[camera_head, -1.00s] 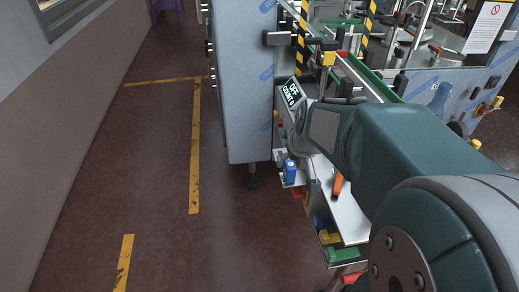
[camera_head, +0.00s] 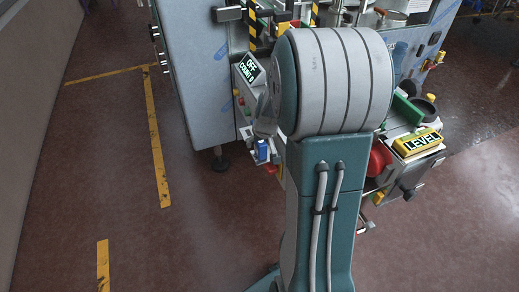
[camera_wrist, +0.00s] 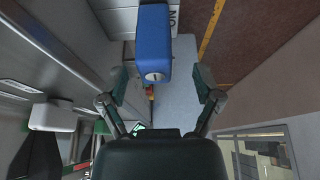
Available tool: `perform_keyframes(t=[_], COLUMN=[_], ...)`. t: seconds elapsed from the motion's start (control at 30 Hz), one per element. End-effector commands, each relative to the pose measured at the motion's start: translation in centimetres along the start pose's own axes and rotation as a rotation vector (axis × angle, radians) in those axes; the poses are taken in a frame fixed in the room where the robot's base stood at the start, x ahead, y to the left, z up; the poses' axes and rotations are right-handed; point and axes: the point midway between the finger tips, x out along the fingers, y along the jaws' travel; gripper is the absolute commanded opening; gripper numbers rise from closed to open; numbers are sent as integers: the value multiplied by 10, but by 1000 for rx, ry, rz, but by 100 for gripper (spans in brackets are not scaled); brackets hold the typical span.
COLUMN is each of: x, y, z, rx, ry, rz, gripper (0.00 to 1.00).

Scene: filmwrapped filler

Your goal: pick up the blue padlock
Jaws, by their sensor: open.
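The blue padlock (camera_wrist: 154,42) shows large in the wrist view, at the top centre, with its round keyhole end facing down the picture. In the head view the padlock (camera_head: 262,150) is small, on the side of the machine, just left of my arm. My gripper (camera_wrist: 161,80) is open in the wrist view, one finger on each side below the padlock. The padlock's lower end reaches into the picture area between the fingertips; I cannot tell whether they touch.
The machine cabinet (camera_head: 198,75) stands behind the padlock, with a small OFF display (camera_head: 248,70) above it. A yellow LEVEL sign (camera_head: 418,142) is to the right of my arm. The floor (camera_head: 90,160) on the left is clear, with yellow lines.

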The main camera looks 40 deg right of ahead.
Motion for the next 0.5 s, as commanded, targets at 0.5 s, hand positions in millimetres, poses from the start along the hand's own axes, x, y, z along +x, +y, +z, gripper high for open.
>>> perform_keyframes(t=[0.5], x=[31], y=[1], z=[-1], rx=[0], ry=[0], rz=[0], gripper=[74])
